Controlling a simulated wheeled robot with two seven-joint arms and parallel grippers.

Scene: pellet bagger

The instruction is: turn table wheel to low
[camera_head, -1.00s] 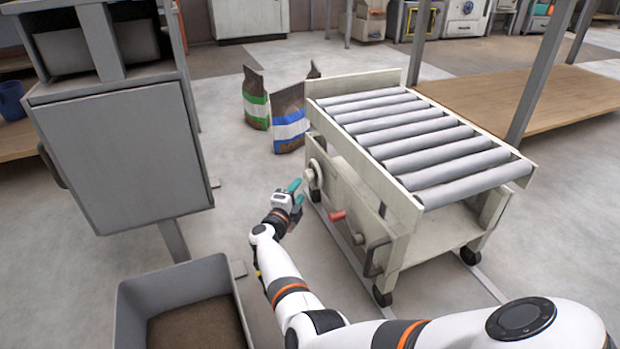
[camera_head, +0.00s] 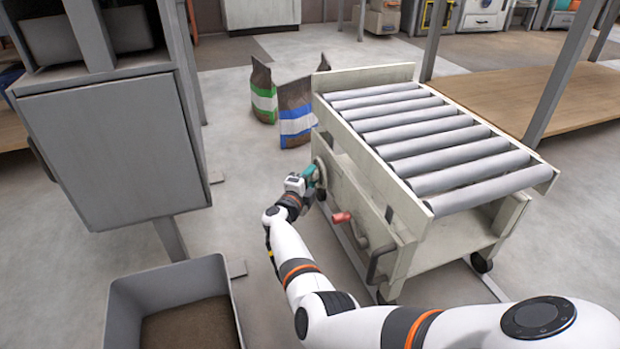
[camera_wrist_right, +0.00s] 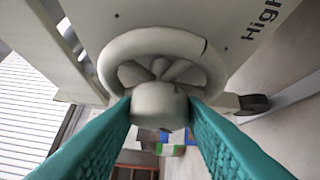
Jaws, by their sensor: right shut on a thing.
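The roller table (camera_head: 398,206) stands at the right with a pale round wheel (camera_wrist_right: 122,48) on its side panel. In the wrist view a pale round knob (camera_wrist_right: 160,104) sits in front of the wheel's spoked hub. The teal fingers of my right gripper (camera_head: 314,174) are shut on this knob, one on each side. The head view shows the gripper against the table's side, covering much of the wheel. The word "High" (camera_wrist_right: 262,18) is printed on the panel at the wrist view's upper right. My left gripper is not in view.
Two pellet bags (camera_head: 296,112) stand behind. A grey machine (camera_head: 115,150) and a bin (camera_head: 122,310) are at the left. Floor between them is clear.

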